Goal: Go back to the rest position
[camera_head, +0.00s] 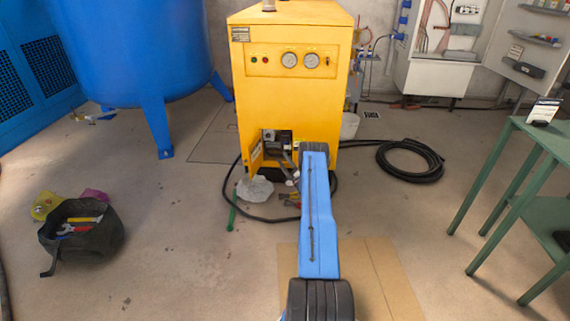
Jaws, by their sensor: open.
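My blue arm link reaches from the bottom middle up to a dark joint in front of the yellow cabinet (290,95). The cabinet has two round gauges and a low opening with a small yellow flap (256,152) swung out. A small grey fitting (270,136) shows in the opening. Some narrow grey shapes beside the link are too small to tell apart.
A blue tank (135,50) on legs stands at the left. A dark tool bag (82,235) lies at lower left. A black hose (410,160) coils right of the cabinet. A green table (530,125) stands at the right. Floor between bag and arm is mostly clear.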

